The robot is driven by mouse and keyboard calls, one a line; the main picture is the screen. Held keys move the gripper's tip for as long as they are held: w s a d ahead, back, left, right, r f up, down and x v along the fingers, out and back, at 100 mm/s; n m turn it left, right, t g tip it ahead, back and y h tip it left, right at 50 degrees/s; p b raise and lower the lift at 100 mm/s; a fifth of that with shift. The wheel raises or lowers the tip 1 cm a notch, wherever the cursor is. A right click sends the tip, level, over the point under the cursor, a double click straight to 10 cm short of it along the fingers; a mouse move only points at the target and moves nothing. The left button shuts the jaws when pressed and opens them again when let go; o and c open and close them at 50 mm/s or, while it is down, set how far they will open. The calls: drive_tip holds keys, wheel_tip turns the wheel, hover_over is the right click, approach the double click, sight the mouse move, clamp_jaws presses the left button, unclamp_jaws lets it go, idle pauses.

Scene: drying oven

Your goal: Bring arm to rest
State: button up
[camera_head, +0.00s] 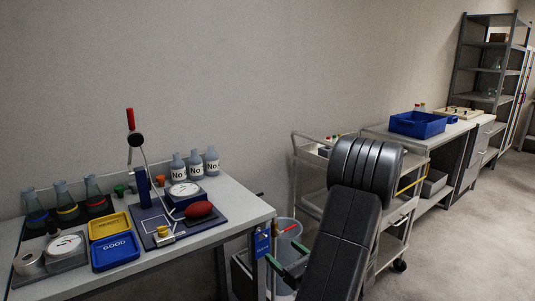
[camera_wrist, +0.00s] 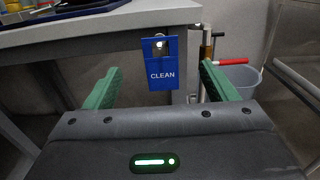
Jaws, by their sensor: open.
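My arm reaches forward in the lower middle of the head view. My gripper (camera_head: 287,256) shows there as two green fingers beyond the dark arm. In the wrist view my gripper (camera_wrist: 160,68) has its green fingers spread wide apart, with nothing held between them. A blue CLEAN tag (camera_wrist: 160,68) hangs at the table's corner, ahead of and between the fingers in the picture. The tag (camera_head: 261,243) also shows in the head view, left of my gripper, and is apart from the fingers there.
The table (camera_head: 245,206) at left holds flasks, bottles, blue and yellow trays (camera_head: 115,252) and a press-like device (camera_head: 134,145). A grey bucket (camera_head: 287,232) stands behind my gripper. A trolley (camera_head: 311,158) stands to the right, partly hidden by my arm. Open floor lies at far right.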

drive_tip(key=x, duration=0.3)
drive_tip(key=p+x, duration=0.1)
drive_tip(key=x, duration=0.6)
drive_tip(key=shift+r, duration=0.4)
drive_tip(key=v, duration=1)
drive_tip(key=shift+m+t+h, duration=0.7)
drive_tip(key=shift+h, duration=0.2)
drive_tip(key=w+a+f+b, duration=0.1)
drive_tip(key=f+b, duration=0.1)
drive_tip(key=w+a+f+b, duration=0.1)
drive_tip(key=w+b, duration=0.1)
drive_tip(key=shift+w+a+f, duration=0.15)
drive_tip(key=shift+w+f, duration=0.15)
drive_tip(key=shift+f, duration=0.05)
drive_tip(key=shift+r, duration=0.1)
